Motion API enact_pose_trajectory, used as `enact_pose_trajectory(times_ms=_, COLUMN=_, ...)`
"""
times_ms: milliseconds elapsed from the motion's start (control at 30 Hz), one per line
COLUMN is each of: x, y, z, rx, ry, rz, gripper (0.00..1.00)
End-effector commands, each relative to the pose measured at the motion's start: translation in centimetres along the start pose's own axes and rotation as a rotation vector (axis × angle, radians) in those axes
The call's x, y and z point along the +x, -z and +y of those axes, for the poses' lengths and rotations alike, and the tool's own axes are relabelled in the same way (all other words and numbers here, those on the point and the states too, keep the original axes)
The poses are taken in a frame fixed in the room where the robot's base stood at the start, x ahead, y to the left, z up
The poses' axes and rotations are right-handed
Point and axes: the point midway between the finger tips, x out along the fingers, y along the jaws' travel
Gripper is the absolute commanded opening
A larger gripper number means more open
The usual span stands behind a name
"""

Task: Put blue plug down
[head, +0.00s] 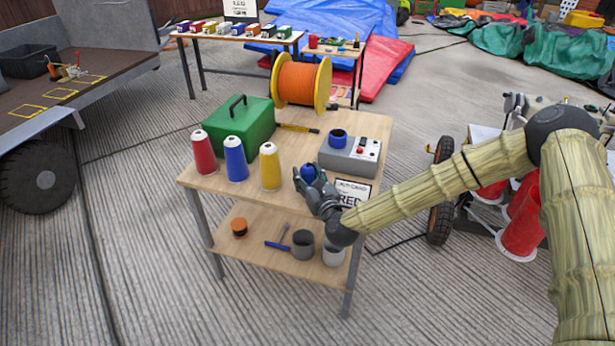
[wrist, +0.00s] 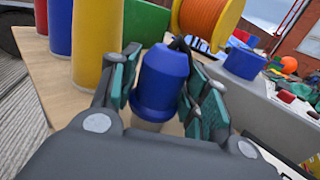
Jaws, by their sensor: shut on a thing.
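The blue plug (wrist: 161,82) is upright between the fingers of my gripper (wrist: 160,92) in the wrist view. In the head view it shows as a small blue shape (head: 309,172) at my gripper (head: 312,180), near the front edge of the wooden table (head: 222,178). My gripper is shut on it. The wrist view shows a paler lower part under the blue body. Whether its base touches the tabletop I cannot tell. The fingers hide part of its sides.
Red (head: 203,153), blue (head: 235,159) and yellow (head: 269,167) cones stand left of my gripper. Behind are a green box (head: 240,126) and an orange cable reel (head: 300,83). A grey control box (head: 349,156) with a blue socket (head: 338,137) stands right. A "RED" sign (head: 352,192) is at the front edge.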

Motion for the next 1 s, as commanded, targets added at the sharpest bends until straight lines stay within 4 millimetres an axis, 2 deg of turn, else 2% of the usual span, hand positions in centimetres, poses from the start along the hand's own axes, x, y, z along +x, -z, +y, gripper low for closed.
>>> enact_pose_trajectory(times_ms=367, x=0.0, y=0.41, z=-0.02, rx=0.0, ry=0.0, rz=-0.001, gripper=0.19)
enact_pose_trajectory(times_ms=400, x=0.0, y=0.33, z=0.0, rx=0.0, ry=0.0, rz=-0.001, gripper=0.49)
enact_pose_trajectory(times_ms=500, x=0.0, y=0.3, z=0.0, rx=0.0, ry=0.0, rz=-0.001, gripper=0.67)
enact_pose_trajectory(times_ms=933, x=0.0, y=-0.16, z=0.0, rx=-0.001, ry=0.0, rz=-0.001, gripper=0.67)
enact_pose_trajectory(times_ms=1000, x=-0.7, y=0.11, z=-0.07, rx=0.001, ry=0.001, rz=0.0, gripper=0.67)
